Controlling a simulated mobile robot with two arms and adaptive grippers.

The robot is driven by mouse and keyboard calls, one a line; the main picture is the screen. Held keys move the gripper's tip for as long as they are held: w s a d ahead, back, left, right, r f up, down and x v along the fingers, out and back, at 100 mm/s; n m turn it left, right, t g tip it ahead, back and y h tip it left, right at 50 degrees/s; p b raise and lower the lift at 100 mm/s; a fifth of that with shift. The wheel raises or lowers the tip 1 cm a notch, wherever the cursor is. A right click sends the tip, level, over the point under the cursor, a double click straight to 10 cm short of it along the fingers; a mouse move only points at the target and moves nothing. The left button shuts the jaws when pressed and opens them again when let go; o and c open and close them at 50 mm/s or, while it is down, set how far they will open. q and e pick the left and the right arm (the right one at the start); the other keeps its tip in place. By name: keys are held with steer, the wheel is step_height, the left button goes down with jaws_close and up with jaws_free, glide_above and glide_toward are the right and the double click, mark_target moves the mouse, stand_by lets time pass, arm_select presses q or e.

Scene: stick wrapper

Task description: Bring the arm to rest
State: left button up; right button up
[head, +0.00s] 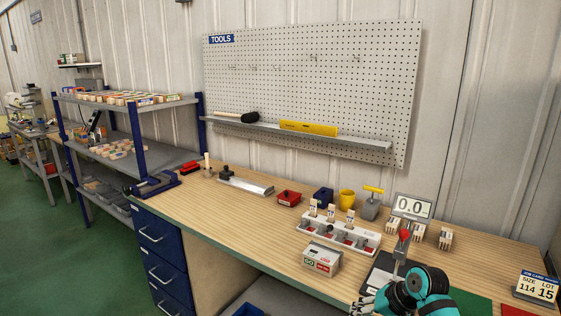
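A teal and black arm of mine rises at the bottom right of the head view, over the front of the wooden workbench (240,215). It appears to be my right arm. Its gripper (366,303) is small, at the bottom edge and partly cut off. I cannot tell whether its fingers are open or shut, and I see nothing clearly held in it. My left gripper is not in view.
Close to the arm are a dark scale with a display (413,207), a white rack (338,236), a GO box (322,260), a green mat (470,303) and a job card (537,288). A pegboard (310,80) hangs behind. The bench's left front is clear.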

steer(key=s+a+f+n+h, duration=0.1)
steer(key=s+a+f+n, duration=0.1)
steer(key=s+f, duration=0.65)
steer(key=s+d+r+n+h, duration=0.1)
steer(key=s+r+n+h, duration=0.15)
steer(key=s, duration=2.45)
step_height(320, 180, down, 28)
steer(key=s+n+g, duration=0.1)
steer(key=s+g, duration=0.1)
steer(key=s+d+f+g+h, duration=0.1)
steer(key=s+d+f, duration=0.2)
steer(key=s+f, duration=1.1)
steer(key=shift+s+f, duration=0.35)
steer(key=shift+s, duration=0.6)
steer(key=shift+d, duration=0.1)
